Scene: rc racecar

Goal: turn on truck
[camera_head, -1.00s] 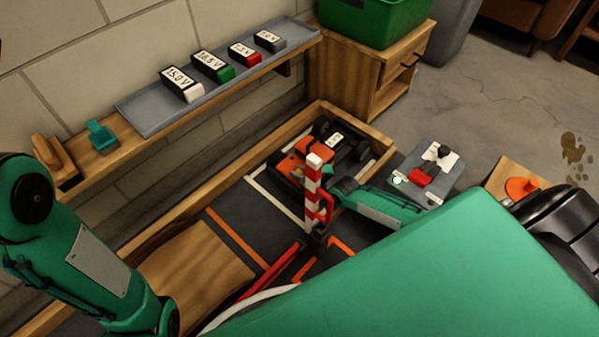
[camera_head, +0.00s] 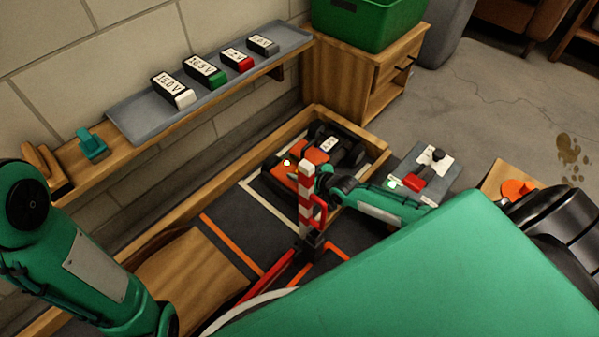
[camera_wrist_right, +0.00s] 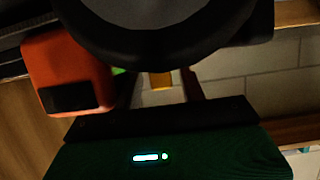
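The truck (camera_head: 310,154), orange at the left end and black at the right, stands in the wooden-walled pit. A white-labelled block sits on top, and a small pale light glows on its orange part. My right gripper (camera_head: 323,178) is at the truck's near side, partly hidden by the striped post. In the right wrist view a black wheel (camera_wrist_right: 155,40) and an orange body part (camera_wrist_right: 67,70) are close in front of the gripper.
A red-and-white barrier post (camera_head: 306,200) stands just in front of my right gripper. A grey box with a red part (camera_head: 425,172) lies right of the pit. Several labelled batteries stand on the shelf tray (camera_head: 150,122). A wooden ramp (camera_head: 190,272) lies at left.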

